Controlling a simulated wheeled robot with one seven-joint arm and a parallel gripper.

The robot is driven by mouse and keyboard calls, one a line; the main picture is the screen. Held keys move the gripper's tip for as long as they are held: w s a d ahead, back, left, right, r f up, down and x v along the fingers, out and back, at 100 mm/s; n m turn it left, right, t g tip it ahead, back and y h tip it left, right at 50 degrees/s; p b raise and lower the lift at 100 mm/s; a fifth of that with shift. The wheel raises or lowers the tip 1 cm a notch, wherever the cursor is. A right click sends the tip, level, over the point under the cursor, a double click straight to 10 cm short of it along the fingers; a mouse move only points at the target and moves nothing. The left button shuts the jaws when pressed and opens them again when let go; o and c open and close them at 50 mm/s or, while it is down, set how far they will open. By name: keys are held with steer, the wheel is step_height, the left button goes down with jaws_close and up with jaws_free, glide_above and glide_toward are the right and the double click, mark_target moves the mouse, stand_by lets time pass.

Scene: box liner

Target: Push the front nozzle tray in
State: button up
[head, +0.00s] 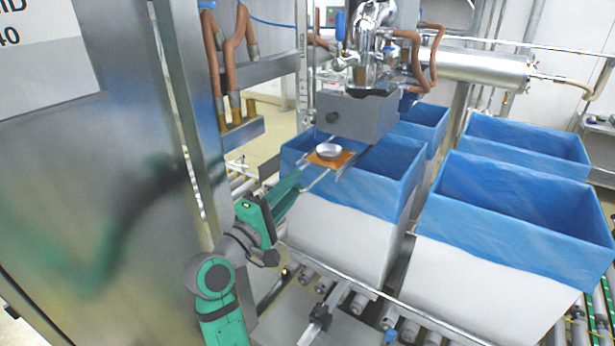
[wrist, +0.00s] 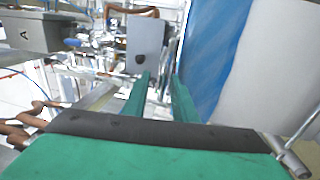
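The front nozzle tray (head: 343,160) is a small orange plate with a round silver dish (head: 328,150) on it. It sits out on thin metal rails in front of the grey nozzle housing (head: 358,115), over the open near box. My green gripper (head: 297,176) is at the near left end of the rails, just short of the orange plate. In the wrist view, my two green fingers (wrist: 160,76) are apart, pointing at the grey housing (wrist: 146,45). Thin metal parts show between them. I cannot tell whether the fingers touch the rails.
The near blue-lined white box (head: 345,235) stands directly below the tray, and another blue-lined box (head: 500,255) stands to its right. A steel cabinet (head: 100,200) and post are close on my arm's left. A roller conveyor (head: 355,300) runs underneath.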

steer(key=shift+x, duration=2)
jaws_close()
